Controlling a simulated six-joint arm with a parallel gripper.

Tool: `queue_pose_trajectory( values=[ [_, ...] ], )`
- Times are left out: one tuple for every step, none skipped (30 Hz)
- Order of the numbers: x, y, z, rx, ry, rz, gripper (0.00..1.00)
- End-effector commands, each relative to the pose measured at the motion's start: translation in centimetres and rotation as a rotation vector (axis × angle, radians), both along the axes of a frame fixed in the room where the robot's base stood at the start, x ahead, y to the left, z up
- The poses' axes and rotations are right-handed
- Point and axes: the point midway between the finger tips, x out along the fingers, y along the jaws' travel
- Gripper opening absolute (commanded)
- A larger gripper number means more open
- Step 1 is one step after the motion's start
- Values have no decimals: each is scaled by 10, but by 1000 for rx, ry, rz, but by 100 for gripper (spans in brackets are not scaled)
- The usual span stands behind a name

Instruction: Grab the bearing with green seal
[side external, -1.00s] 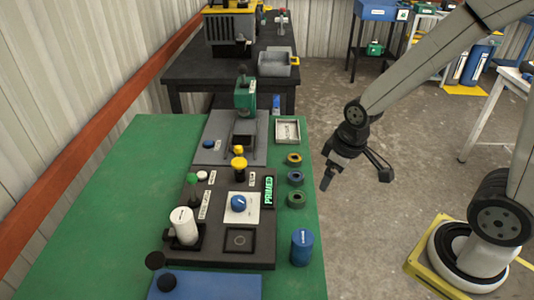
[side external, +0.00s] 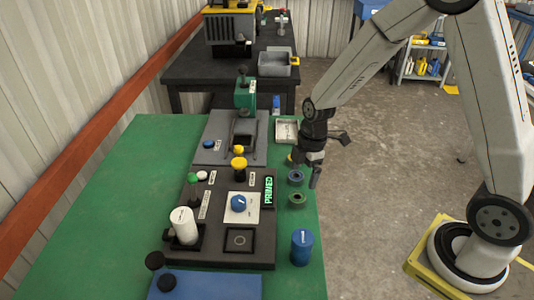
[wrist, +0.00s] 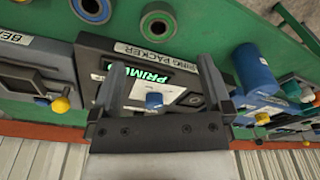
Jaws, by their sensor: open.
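The bearing with the green seal (side external: 297,204) lies flat on the green bench top near its right edge, between a blue-sealed bearing (side external: 295,183) and a blue can. In the wrist view the green-sealed bearing (wrist: 145,20) shows at the upper middle, beyond the fingertips, with the blue-sealed one (wrist: 90,15) cut by the top edge to its left. My gripper (side external: 307,168) is open and empty above the bench edge, beside the blue-sealed bearing and farther back than the green one. Its two fingers also show in the wrist view (wrist: 160,68). A yellow-sealed bearing (side external: 290,158) is partly hidden behind my gripper.
The dark packer station (side external: 222,255) with the PRIMED display (side external: 268,190) stands left of the bearings. The blue can (side external: 302,247) stands in front of them. A grey tray (side external: 285,141) lies behind them, and a green press (side external: 245,95) stands farther back. The bench's left side is clear.

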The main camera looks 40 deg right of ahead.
Motion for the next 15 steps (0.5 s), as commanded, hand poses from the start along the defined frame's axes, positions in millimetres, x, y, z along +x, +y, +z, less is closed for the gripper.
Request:
queue_pose_trajectory(
  values=[
    [2, 0, -2, 2, 1, 24, 100],
    [3, 0, -3, 4, 2, 38, 100],
    [3, 0, -4, 6, 2, 52, 100],
    [4, 0, -4, 6, 3, 60, 100],
    [4, 0, -5, 7, 2, 65, 100],
    [5, 0, -5, 7, 2, 71, 100],
    [5, 0, -5, 8, 2, 73, 100],
    [5, 0, -5, 8, 2, 74, 100],
    [5, 0, -5, 8, 2, 75, 100],
    [5, 0, -5, 8, 2, 74, 100],
    [5, 0, -5, 8, 2, 74, 100],
    [5, 0, -7, 8, 2, 74, 100],
    [5, 0, -8, 8, 2, 74, 100],
    [5, 1, -9, 8, 2, 74, 100],
    [5, 1, -12, 7, 1, 74, 100]
  ],
)
